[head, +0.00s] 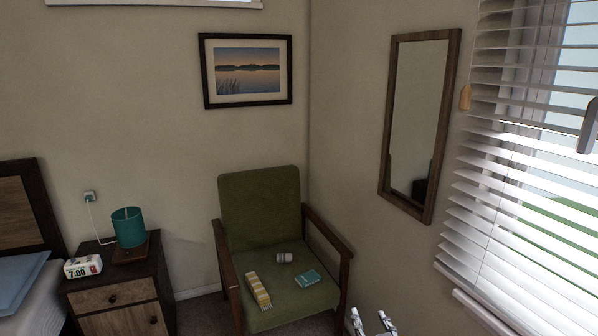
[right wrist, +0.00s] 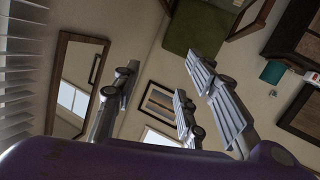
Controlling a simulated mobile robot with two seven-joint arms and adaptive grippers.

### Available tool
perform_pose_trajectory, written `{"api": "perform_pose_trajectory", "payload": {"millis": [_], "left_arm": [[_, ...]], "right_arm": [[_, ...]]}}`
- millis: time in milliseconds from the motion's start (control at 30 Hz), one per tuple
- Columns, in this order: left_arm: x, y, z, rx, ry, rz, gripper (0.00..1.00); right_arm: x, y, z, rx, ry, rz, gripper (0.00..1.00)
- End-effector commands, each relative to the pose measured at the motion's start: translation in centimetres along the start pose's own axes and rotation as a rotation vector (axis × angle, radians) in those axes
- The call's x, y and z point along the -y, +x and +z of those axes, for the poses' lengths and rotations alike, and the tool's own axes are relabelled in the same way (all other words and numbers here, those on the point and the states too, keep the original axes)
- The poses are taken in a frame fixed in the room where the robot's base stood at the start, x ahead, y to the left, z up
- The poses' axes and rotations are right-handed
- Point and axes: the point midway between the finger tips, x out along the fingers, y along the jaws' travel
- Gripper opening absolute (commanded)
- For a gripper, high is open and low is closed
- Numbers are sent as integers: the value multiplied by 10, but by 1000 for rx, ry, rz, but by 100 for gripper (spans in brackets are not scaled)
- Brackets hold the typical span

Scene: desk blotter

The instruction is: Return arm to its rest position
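My right gripper (head: 370,322) shows at the bottom edge of the head view, in front of the chair's right side. Its two metal fingertips stand apart with nothing between them. In the right wrist view my right gripper (right wrist: 160,80) has its grey fingers spread, with only the wall and room behind them. That view is steeply tilted, and a purple surface fills its bottom. My left gripper is in neither view.
A green armchair (head: 259,208) holds a yellow striped item (head: 258,291), a grey cylinder (head: 284,257) and a teal item (head: 307,278). A nightstand (head: 118,295) with a lamp (head: 128,228) and clock (head: 83,266) stands left. A mirror (head: 418,125) and window blinds (head: 530,190) are right.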

Motion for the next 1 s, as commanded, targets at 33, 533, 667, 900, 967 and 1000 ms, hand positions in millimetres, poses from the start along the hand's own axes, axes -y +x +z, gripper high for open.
{"api": "perform_pose_trajectory", "payload": {"millis": [33,533,667,900,967,1000], "left_arm": [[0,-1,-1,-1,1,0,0],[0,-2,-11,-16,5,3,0],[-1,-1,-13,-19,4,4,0],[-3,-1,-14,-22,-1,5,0],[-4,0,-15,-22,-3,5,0],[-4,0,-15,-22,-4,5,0]], "right_arm": [[7,-24,36,45,21,-17,40],[57,-274,275,506,193,-62,40],[56,-309,298,571,201,-51,40],[56,-322,307,595,202,-46,40],[56,-322,307,595,202,-46,40],[56,-322,307,595,202,-46,34]]}}
